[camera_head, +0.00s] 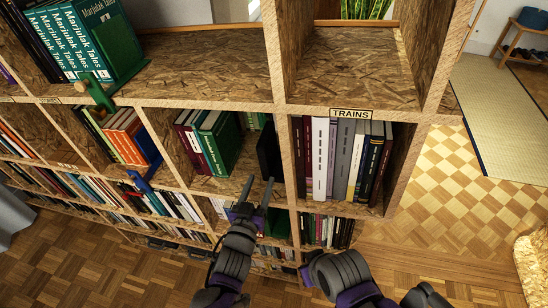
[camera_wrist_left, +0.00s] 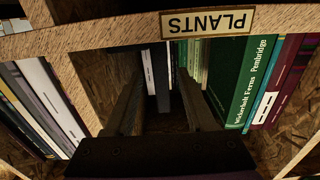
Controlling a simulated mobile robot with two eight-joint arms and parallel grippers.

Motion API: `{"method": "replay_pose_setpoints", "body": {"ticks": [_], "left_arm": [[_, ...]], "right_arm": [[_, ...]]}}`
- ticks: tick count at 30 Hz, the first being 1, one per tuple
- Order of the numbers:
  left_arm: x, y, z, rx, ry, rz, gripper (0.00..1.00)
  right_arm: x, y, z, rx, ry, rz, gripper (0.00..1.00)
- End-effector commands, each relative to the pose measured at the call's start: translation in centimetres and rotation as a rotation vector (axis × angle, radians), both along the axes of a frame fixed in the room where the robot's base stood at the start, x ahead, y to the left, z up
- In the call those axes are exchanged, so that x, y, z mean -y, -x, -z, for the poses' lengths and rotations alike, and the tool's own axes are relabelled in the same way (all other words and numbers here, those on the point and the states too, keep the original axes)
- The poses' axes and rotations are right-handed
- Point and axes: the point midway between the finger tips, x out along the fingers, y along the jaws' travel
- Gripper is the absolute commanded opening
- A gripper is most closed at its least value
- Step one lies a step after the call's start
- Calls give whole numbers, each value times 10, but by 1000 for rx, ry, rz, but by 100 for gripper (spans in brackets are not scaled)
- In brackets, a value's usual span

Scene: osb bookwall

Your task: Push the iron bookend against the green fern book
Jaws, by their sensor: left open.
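The green fern book (camera_head: 222,145) stands upright at the right end of a row in the middle compartment. In the left wrist view, which looks upside down, its green spine with white lettering (camera_wrist_left: 245,85) shows at the right. The iron bookend (camera_head: 268,152) is a dark upright plate near the compartment's right divider, with a gap between it and the fern book. My left gripper (camera_head: 259,183) is open at the compartment's front, just below the bookend; contact cannot be told. My right gripper is not visible.
A PLANTS label (camera_wrist_left: 208,20) is on the shelf edge close to my left fingers. Purple, grey and white books (camera_head: 340,158) fill the compartment to the right, under a TRAINS label (camera_head: 351,114).

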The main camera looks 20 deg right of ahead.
Motion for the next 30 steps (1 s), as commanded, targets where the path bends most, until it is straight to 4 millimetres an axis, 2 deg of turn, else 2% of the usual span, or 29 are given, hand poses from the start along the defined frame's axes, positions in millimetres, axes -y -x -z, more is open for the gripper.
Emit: {"method": "replay_pose_setpoints", "body": {"ticks": [30], "left_arm": [[23, -33, 0, 1, -1, 0, 55]], "right_arm": [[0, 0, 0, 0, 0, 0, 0]]}}
